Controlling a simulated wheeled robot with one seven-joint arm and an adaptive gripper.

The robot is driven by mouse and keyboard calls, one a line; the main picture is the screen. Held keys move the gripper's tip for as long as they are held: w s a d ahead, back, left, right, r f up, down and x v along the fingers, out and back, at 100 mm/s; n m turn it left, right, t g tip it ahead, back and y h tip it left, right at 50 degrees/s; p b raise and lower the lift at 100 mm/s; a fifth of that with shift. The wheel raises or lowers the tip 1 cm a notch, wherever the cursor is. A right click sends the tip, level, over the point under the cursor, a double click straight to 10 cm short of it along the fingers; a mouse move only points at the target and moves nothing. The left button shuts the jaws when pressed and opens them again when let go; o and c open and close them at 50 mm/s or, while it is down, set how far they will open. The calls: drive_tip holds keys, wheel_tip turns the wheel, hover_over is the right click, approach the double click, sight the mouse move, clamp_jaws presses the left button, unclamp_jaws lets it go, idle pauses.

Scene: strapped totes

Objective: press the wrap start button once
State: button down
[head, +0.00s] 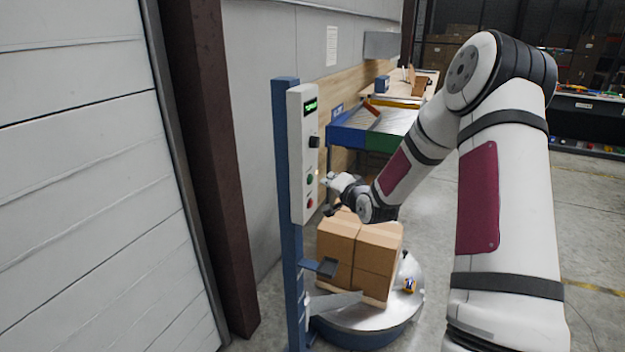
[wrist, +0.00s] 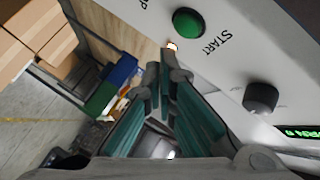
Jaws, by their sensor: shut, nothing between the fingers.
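The wrap start button is a round green button (head: 309,180) on a white control box (head: 297,130) on a blue post. In the wrist view the green button (wrist: 188,22) is at the top, with START printed beside it. My gripper (head: 327,180) is just right of the box in the head view, at about the button's height. In the wrist view my gripper (wrist: 165,75) is shut and empty. Its fingertips point toward the panel below the button, close to a small lit lamp (wrist: 172,45). I cannot tell whether the fingertips touch the panel.
A red button (head: 309,203) sits below the green one. A black knob (head: 314,142) and a green display (head: 310,106) are above it. Strapped cartons (head: 355,255) stand on a round turntable (head: 365,325) below my gripper. A shutter door (head: 80,180) is at left.

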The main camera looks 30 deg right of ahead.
drive_tip(key=s+d+p, duration=0.1)
drive_tip(key=s+d, duration=0.1)
drive_tip(key=shift+s+p, duration=0.35)
drive_tip(key=shift+s, duration=0.05)
idle(0.6)
